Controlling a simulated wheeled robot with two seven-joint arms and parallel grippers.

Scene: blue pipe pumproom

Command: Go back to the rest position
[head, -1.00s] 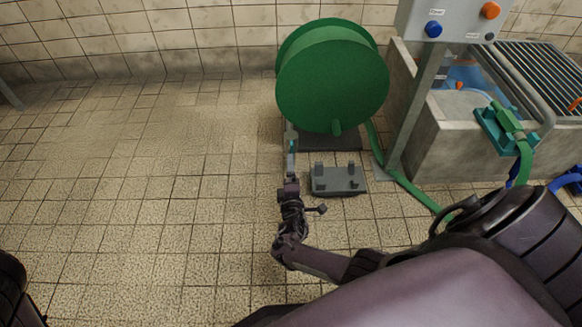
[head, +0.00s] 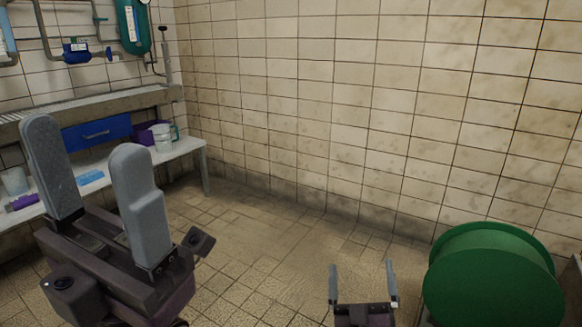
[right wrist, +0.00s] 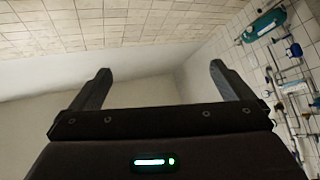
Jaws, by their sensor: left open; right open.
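My left gripper (head: 98,190) is large and close at the left of the head view. Its two grey fingers point up and stand apart, with nothing between them. My right gripper (head: 362,285) is at the bottom of the head view, right of centre, with its fingers up and apart. The right wrist view shows the same gripper (right wrist: 155,90) open and empty, with only wall and ceiling beyond the fingers.
A green hose reel (head: 490,275) stands at the lower right, beside my right gripper in the picture. A white bench (head: 180,150) with a measuring jug (head: 161,138) and a blue drawer (head: 96,133) runs along the left. Tiled floor (head: 265,245) between is clear.

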